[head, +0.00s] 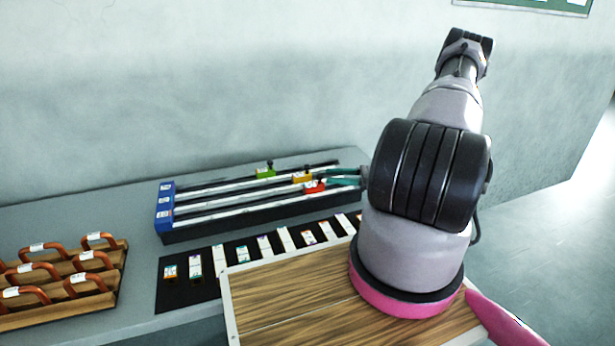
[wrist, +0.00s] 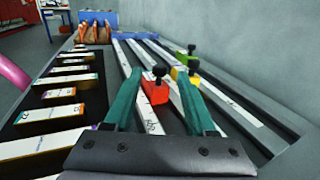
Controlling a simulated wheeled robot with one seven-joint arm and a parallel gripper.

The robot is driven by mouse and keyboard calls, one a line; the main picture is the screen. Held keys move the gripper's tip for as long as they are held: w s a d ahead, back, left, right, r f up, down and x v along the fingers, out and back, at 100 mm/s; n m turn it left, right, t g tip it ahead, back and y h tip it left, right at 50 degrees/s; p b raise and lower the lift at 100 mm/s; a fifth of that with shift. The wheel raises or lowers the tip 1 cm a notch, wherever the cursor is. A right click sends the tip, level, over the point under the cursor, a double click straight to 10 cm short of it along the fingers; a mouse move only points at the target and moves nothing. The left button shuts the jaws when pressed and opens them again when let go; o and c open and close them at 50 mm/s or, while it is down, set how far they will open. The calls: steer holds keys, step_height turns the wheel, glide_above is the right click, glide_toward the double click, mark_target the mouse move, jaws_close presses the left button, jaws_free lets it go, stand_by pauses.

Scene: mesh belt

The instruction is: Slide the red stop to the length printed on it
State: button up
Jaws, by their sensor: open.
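The red stop (head: 314,187) sits on the front rail of a dark rail unit (head: 250,209) with blue end blocks. In the wrist view the red stop (wrist: 155,90) has a black knob on top and lies between the fingertips. My gripper (head: 344,176) has green fingers and is open. In the wrist view the fingers of my gripper (wrist: 159,75) stand on both sides of the red stop; I cannot tell whether they touch it. A yellow stop (head: 302,177) and a green stop (head: 265,171) sit on the rails behind. The length printed on the red stop is too small to read.
A black mat (head: 205,289) with several labelled blocks lies in front of the rails. A wooden rack (head: 112,272) with orange handles stands at the left. A wood-topped surface (head: 290,297) is close in front. The wall (head: 200,90) is behind.

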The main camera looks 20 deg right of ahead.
mark_target(314, 184)
steer(key=x, duration=0.8)
steer(key=shift+c, duration=0.3)
jaws_close()
stand_by(0.9)
